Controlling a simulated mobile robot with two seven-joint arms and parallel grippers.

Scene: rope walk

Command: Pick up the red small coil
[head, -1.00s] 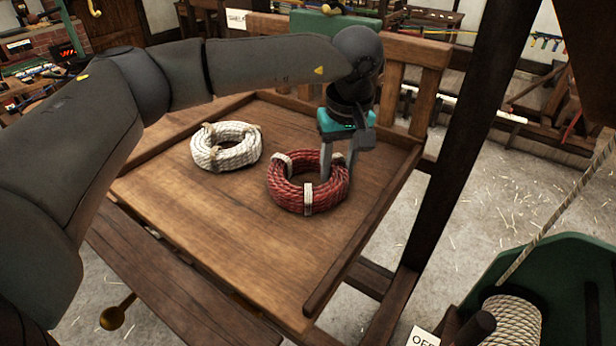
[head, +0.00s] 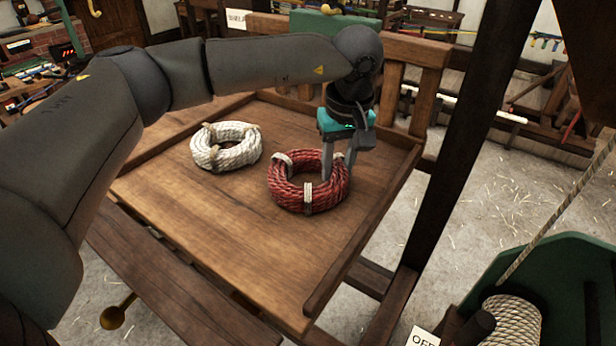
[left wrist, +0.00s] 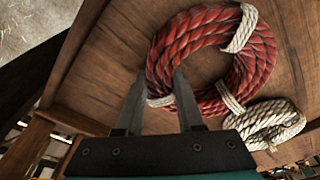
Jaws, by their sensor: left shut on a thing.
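The red small coil (head: 297,196) is a ring of red rope with white ties, lying on the wooden tray table. It also shows in the left wrist view (left wrist: 258,58). My left gripper (head: 338,176) points down at the coil's right side, with one finger inside the ring and the other outside. It is shut on the coil's rope, close to a white tie (left wrist: 160,100) in the left wrist view. I cannot see any gap between the coil and the table. My right gripper is not in view.
A white coil (head: 226,158) lies left of the red one on the same wooden tray table (head: 200,215), which has raised edges. A dark post (head: 455,150) stands to the right. A green stand with a rope reel (head: 510,320) is at the lower right.

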